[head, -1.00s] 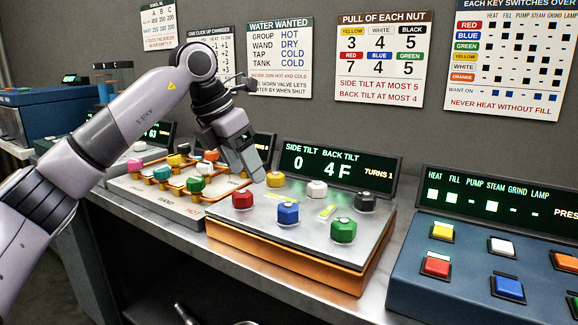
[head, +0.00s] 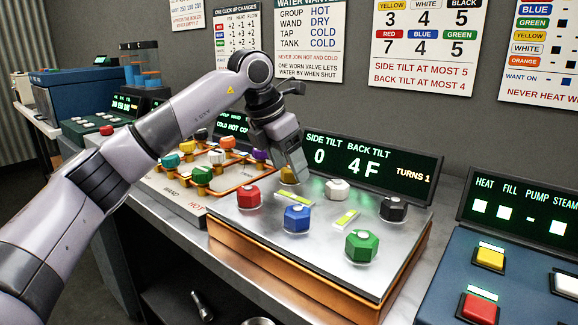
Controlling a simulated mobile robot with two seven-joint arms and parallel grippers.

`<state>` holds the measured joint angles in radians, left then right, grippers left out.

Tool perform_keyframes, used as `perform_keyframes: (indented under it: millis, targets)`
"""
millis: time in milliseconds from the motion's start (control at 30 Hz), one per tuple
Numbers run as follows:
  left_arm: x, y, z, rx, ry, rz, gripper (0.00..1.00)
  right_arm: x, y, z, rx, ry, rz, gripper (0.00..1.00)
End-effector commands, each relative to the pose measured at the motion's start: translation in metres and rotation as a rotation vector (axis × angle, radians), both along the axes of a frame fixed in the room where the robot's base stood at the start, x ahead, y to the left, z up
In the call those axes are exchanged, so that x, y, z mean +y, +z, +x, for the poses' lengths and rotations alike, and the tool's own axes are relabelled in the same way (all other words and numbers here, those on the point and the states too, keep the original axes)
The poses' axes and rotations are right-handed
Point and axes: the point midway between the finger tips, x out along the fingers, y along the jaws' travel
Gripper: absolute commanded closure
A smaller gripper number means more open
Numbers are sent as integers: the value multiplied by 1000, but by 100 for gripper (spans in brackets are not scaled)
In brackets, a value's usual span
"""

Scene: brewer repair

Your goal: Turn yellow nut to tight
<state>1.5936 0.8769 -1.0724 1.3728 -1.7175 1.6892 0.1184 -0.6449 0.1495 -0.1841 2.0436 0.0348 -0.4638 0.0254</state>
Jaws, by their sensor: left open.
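The yellow nut (head: 288,175) sits at the back left of the metal plate (head: 275,235), partly hidden by my left gripper. My left gripper (head: 296,174) is open, pointing down with its fingers at the yellow nut; I cannot tell whether they touch it. The red nut (head: 248,196), blue nut (head: 297,218), green nut (head: 361,246), white nut (head: 337,189) and black nut (head: 393,208) stand on the same plate. The display (head: 372,170) behind reads side tilt 0, back tilt 4F, turns 1. My right gripper is not in view.
Two level vials (head: 345,219) lie on the plate among the nuts. A valve board (head: 180,200) with coloured knobs is at the left. A blue key panel (head: 520,285) is at the right. A wall chart (head: 424,45) lists pulls for each nut.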

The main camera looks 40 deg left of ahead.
Motion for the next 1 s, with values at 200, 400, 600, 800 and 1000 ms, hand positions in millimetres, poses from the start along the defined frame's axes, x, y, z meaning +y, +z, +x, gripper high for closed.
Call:
perform_keyframes:
  millis: [200,400,600,800,1000]
  targets:
    - [-1,-5,2,0,0,0,33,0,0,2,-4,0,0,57]
    - [-1,-5,2,0,0,0,59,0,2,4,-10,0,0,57]
    - [-1,-4,2,0,-1,-1,89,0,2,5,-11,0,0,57]
    - [-1,-3,2,0,-23,-1,89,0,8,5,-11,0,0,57]
    - [0,0,2,3,-111,-2,89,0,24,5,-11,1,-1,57]
